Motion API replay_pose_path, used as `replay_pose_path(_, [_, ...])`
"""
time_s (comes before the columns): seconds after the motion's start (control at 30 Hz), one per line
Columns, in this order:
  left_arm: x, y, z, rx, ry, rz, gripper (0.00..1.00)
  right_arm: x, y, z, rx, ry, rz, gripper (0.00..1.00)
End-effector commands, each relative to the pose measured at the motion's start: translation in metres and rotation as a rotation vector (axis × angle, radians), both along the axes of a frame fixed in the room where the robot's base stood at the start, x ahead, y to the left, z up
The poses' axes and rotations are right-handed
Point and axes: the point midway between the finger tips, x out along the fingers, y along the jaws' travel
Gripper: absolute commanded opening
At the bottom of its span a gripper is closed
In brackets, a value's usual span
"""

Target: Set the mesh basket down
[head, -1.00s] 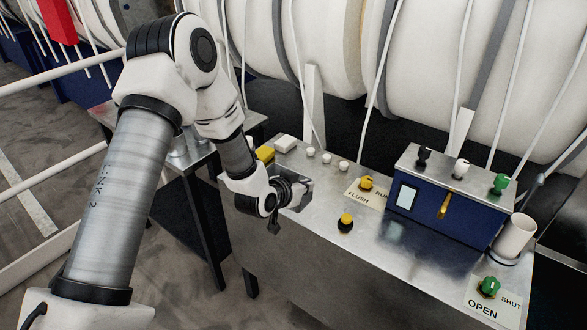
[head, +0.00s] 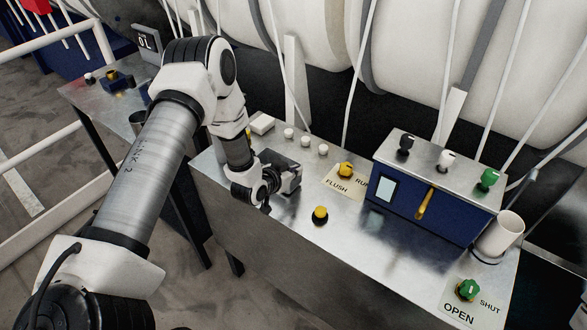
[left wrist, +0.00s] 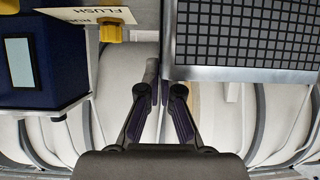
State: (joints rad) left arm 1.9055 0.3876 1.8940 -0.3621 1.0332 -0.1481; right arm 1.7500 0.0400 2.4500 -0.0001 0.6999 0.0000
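The mesh basket (head: 288,179) is a small metal box with a dark inside, over the left part of the steel console top in the head view. In the left wrist view the basket (left wrist: 243,38) fills the upper right, with a dark grid and a bright metal edge. My left gripper (head: 267,192) is at the basket's near left side. In the left wrist view the fingers of this gripper (left wrist: 160,96) are close together at the basket's corner and look shut on its wall. I cannot tell whether the basket touches the console. My right gripper is not in view.
A side table (head: 85,100) stands left. Large white spools stand behind.

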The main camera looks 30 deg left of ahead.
Motion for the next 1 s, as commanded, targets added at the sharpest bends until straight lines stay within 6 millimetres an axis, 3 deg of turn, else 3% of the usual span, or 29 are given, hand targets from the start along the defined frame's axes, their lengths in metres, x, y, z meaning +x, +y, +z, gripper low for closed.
replay_pose_path(0.4, [0.000,0.000,-0.013,0.000,-0.001,0.000,0.00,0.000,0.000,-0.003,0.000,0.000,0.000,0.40])
replay_pose_path(0.43, [0.000,0.000,-0.013,0.000,-0.001,0.000,0.06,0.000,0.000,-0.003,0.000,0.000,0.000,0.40])
replay_pose_path(0.5, [0.000,0.000,-0.011,0.000,-0.001,0.000,0.30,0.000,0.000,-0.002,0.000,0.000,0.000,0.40])
replay_pose_path(0.87, [0.000,0.000,-0.005,0.000,-0.002,0.000,0.31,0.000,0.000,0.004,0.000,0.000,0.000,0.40])
replay_pose_path(1.0, [-0.018,0.002,0.000,-0.005,-0.001,0.004,0.31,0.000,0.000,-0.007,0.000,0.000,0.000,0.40])
